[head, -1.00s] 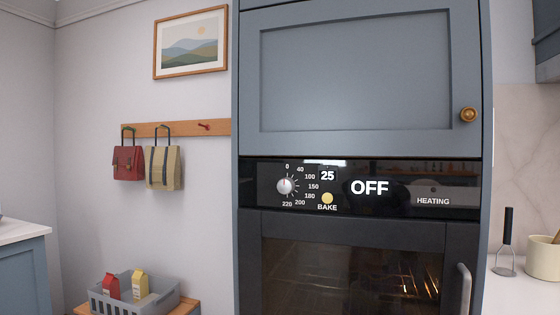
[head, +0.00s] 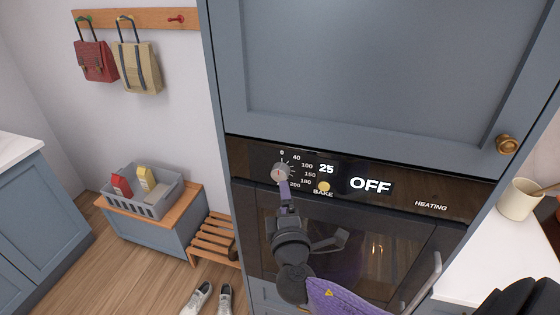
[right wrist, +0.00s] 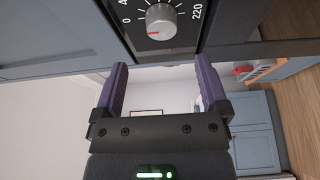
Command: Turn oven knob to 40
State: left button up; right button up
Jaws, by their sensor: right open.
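The round silver oven knob (head: 280,172) sits at the left of the black control panel, ringed by printed numbers. It also shows at the top of the right wrist view (right wrist: 161,20), where its red mark points to 0. The panel display (head: 326,169) reads 25, and a larger display (head: 371,186) reads OFF. My right gripper (head: 284,188) is just below the knob in the head view and partly covers the dial's lower numbers. In the right wrist view its purple fingers (right wrist: 161,78) are apart and empty, with the knob ahead of them. My left gripper is not in view.
A round yellow BAKE button (head: 324,187) is right of the knob. The oven door handle (head: 422,283) stands out at lower right. A cabinet door (head: 370,75) is above the panel. A grey crate (head: 150,207) sits on a bench at left.

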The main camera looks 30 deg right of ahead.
aim_at(280, 177)
jog(key=x, duration=0.7)
jog(key=shift+w+d+f, duration=0.1)
jog(key=shift+w+d, duration=0.05)
jog(key=shift+w, duration=0.2)
grip_shut()
jog(key=m+b, duration=0.2)
jog(key=b, duration=0.3)
jog(key=f+m+t+h+b, duration=0.1)
jog(key=m+b, duration=0.1)
jog(key=b, duration=0.3)
jog(key=shift+m, duration=0.4)
jog(key=shift+r+m+h+b, duration=0.15)
jog(key=shift+m+h+b, duration=0.35)
jog(key=shift+b, duration=0.45)
jog(key=shift+r, duration=0.1)
